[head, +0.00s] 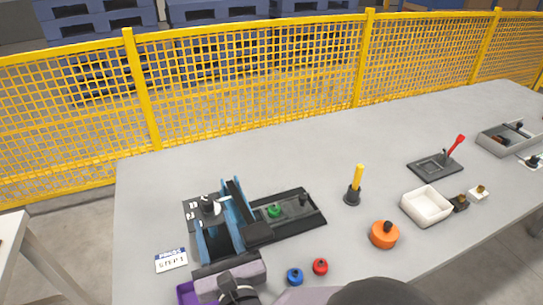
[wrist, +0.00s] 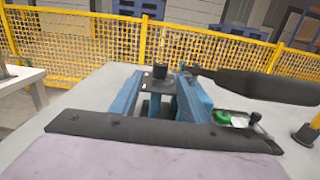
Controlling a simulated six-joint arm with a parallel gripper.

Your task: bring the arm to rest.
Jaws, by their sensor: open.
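My gripper (head: 214,203) has two blue fingers and a lavender-grey body with a dark plate. It is over the left part of the grey table (head: 330,165). Its fingers are apart and nothing is seen clamped between them. In the wrist view my gripper (wrist: 160,74) points away from the camera. A black knob-like cylinder (wrist: 158,71) shows between the fingers, and its dark fixture (head: 190,211) shows at their left in the head view. I cannot tell whether a finger touches it. The fingers and body hide part of this fixture.
A dark tray (head: 314,213) with a green knob (head: 274,210) lies right of the fingers. Blue (head: 295,276) and red (head: 320,266) knobs, an orange puck (head: 384,236), a yellow-handled tool (head: 357,180) and a white bin (head: 427,192) stand farther right. A yellow mesh fence (head: 250,75) runs behind.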

